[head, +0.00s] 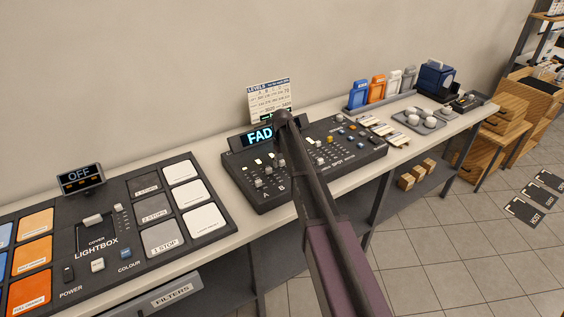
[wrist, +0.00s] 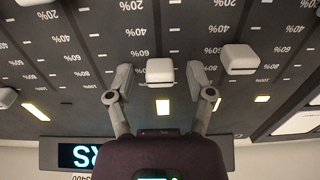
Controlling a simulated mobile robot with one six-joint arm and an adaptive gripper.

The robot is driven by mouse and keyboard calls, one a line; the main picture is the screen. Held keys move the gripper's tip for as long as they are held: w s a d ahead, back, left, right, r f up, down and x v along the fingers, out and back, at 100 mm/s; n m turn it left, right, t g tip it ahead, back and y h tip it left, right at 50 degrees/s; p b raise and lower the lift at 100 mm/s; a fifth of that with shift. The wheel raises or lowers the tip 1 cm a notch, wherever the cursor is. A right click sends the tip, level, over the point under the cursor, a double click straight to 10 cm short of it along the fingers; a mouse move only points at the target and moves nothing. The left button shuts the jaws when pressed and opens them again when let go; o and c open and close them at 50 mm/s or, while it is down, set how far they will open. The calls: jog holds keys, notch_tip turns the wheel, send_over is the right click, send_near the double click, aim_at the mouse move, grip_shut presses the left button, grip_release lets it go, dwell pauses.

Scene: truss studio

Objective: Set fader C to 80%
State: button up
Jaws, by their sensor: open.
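In the wrist view, the console is upside down. My gripper (wrist: 164,93) is open, one finger on each side of a white fader cap (wrist: 160,72). A gap shows beside the cap. The cap sits past its 60% mark, around the 80% level; that mark is hidden. No letter shows there, so I cannot tell which fader it is.
Another white cap (wrist: 240,58) is close to the right finger. The lightbox panel (head: 110,225) lies left on the bench. A levels card (head: 270,97) stands behind the console. Small items and a tray of cups (head: 422,120) are at right.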

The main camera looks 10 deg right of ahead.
jog(key=shift+s, duration=0.15)
jog(key=shift+s+d, duration=0.4)
jog(key=shift+s, duration=0.45)
jog(key=s, duration=0.1)
jog(key=s+d, duration=0.1)
jog(key=s, duration=0.1)
jog(key=s+d, duration=0.1)
jog(key=s, duration=0.1)
jog(key=shift+d, duration=0.1)
jog(key=shift+w+r+p, duration=0.2)
jog(key=shift+r+p, duration=0.45)
jog(key=shift+r, duration=0.05)
notch_tip(320, 180, up, 13)
jog(key=p, duration=1.3)
jog(key=s+f+m+b, duration=0.2)
jog(key=s+f+b, duration=0.3)
jog(key=s, duration=0.7)
jog(key=s+f+m+b, duration=0.2)
jog(key=s+f+b, duration=0.4)
jog(key=s, duration=0.6)
jog(key=shift+s+f, duration=0.25)
jog(key=shift+s, duration=0.15)
